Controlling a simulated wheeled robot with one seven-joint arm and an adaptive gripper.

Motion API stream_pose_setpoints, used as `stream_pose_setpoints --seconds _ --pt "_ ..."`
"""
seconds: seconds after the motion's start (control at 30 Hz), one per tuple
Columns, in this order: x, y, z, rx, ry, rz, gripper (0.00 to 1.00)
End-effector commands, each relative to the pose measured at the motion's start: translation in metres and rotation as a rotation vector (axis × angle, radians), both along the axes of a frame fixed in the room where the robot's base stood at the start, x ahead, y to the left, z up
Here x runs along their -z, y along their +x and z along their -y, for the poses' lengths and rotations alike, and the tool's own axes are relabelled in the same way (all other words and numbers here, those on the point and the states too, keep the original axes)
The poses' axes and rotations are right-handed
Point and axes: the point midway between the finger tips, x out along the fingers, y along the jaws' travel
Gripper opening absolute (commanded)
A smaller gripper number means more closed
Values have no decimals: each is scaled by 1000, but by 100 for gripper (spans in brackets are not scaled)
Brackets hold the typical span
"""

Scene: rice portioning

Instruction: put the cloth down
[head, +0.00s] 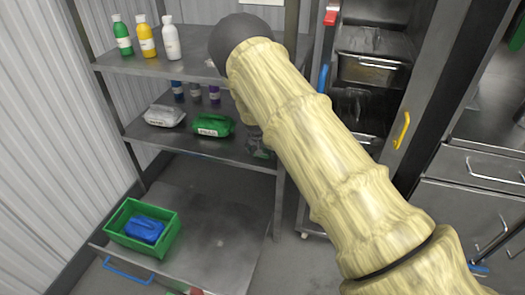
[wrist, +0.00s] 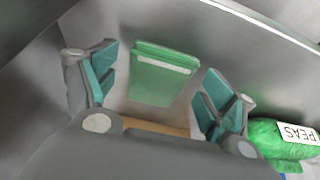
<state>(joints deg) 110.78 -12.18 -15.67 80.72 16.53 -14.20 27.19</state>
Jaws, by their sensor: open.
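A green folded cloth (wrist: 165,72) with a pale stripe lies flat in the wrist view, between and beyond my gripper's fingers. My gripper (wrist: 157,92) is open, its teal pads spread on either side of the cloth, with a visible gap to each. The cloth appears to rest on a grey metal surface; I cannot tell the exact height gap. In the head view my arm hides most of this area. Something small and dark greenish shows beside the arm at the middle shelf, too unclear to name.
A green PEAS bag (wrist: 282,135) lies close to the right finger; it is also in the head view (head: 212,125), beside a white bag (head: 164,116). Bottles (head: 146,38) stand on the top shelf. A green crate (head: 118,246) holding a blue item (head: 144,229) is below.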

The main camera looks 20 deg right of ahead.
Motion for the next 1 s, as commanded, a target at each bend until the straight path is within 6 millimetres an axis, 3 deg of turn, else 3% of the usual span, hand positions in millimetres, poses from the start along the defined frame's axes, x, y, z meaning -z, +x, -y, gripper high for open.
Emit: stream_pose_setpoints --seconds 0.7,1.0 --pt "-92 -30 -21 0 0 2 83" --pt "-106 -37 -25 -1 0 0 83"
